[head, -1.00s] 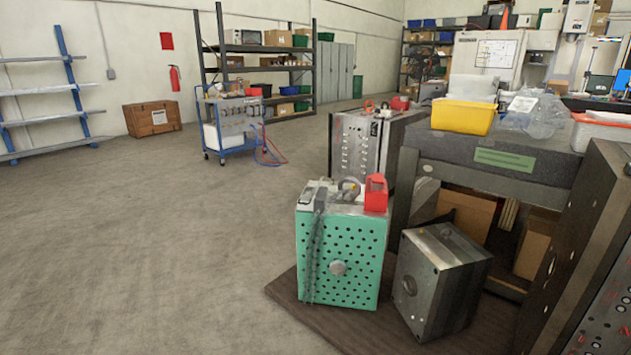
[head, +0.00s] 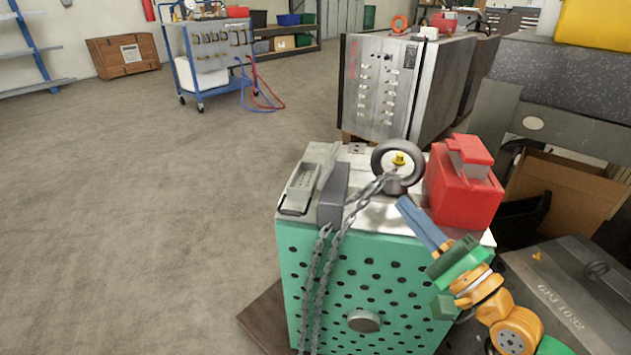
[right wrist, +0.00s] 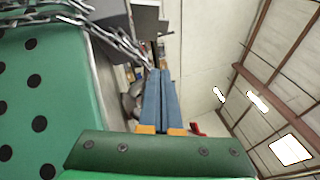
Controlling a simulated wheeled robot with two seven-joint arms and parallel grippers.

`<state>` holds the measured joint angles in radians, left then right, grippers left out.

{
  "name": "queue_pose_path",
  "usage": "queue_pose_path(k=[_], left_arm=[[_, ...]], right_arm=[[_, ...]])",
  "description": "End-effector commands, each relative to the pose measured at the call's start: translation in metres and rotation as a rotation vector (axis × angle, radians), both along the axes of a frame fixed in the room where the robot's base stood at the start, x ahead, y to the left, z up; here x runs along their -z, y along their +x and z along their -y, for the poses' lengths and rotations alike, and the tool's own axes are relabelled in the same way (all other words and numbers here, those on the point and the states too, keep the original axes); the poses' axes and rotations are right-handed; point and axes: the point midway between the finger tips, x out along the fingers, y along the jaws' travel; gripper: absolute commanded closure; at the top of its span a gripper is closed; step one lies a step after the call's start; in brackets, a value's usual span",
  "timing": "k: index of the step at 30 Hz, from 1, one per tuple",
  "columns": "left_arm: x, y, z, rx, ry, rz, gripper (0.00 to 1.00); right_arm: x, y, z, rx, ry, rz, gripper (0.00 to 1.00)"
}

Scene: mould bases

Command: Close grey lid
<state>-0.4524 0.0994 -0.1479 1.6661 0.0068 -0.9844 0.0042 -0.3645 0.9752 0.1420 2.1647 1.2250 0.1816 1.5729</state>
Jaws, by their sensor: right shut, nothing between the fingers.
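A small grey box (head: 300,188) lies on the left of the top of a green-fronted mould base (head: 365,272). A thin grey lid (head: 329,166) stands raised along the box's right side. My left gripper is not in view.
A metal chain (head: 355,203) runs from a dark lifting ring (head: 398,165) over the front edge. A red box (head: 463,182) stands to the right on the same top. A grey mould (head: 560,295) is at lower right. The floor (head: 130,240) at left is open.

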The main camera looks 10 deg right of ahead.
Motion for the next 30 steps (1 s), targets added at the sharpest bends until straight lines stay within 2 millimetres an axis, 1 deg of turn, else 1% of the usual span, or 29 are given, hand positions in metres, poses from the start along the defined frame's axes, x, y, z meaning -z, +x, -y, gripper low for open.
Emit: queue_pose_path(k=[2, 5, 8, 12, 17, 18, 21, 25, 30], left_arm=[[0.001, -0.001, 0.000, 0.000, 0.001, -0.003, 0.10], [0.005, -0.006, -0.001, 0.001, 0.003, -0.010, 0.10], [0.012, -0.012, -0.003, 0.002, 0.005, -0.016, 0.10], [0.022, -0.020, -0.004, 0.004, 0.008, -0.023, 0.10], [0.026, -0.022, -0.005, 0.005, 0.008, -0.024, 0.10], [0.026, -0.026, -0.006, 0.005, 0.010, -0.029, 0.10], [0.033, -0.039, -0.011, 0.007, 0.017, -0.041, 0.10], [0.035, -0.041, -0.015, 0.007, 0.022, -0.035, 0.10], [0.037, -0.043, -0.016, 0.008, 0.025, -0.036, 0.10]], right_arm=[[-0.003, 0.002, -0.001, -0.003, 0.009, 0.004, 1.00], [-0.009, 0.013, -0.004, 0.001, 0.011, 0.007, 1.00], [-0.016, 0.031, -0.011, -0.001, 0.012, 0.008, 1.00], [-0.022, 0.059, -0.022, -0.001, 0.011, 0.007, 1.00], [-0.028, 0.089, -0.035, -0.003, 0.007, 0.003, 1.00], [-0.034, 0.093, -0.040, -0.005, 0.010, 0.003, 1.00], [-0.041, 0.098, -0.055, -0.005, 0.010, 0.000, 1.00], [-0.042, 0.103, -0.066, -0.004, 0.007, 0.000, 1.00], [-0.042, 0.104, -0.070, -0.003, 0.004, 0.000, 1.00]])
